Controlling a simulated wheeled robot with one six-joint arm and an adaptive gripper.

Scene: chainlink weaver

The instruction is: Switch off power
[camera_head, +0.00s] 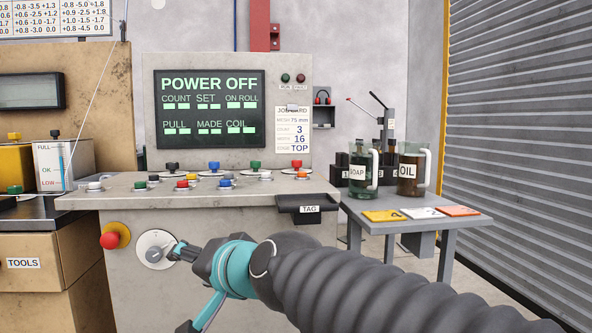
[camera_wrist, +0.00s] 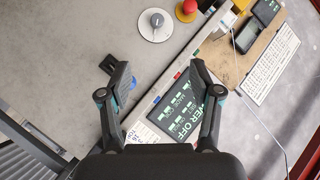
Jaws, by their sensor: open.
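The console screen (camera_head: 210,108) reads "POWER OFF" in the head view. A rotary switch (camera_head: 154,253) with a grey knob on a white round plate is on the console's front panel, low and left. It also shows at the top of the wrist view (camera_wrist: 155,25). The plate's markings are too small to read. A red mushroom button on a yellow base (camera_head: 111,237) is left of the switch. My gripper (camera_head: 182,250) is just right of the switch in the head view. In the wrist view my gripper (camera_wrist: 159,76) is open and empty, with the knob beyond the fingertips, apart from them.
Several coloured buttons (camera_head: 213,170) stand on the console ledge above. A black tray labelled TAG (camera_head: 303,204) juts from the ledge on the right. A side table (camera_head: 420,219) holds soap and oil jugs. Cardboard-coloured drawers (camera_head: 45,262) stand at the left.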

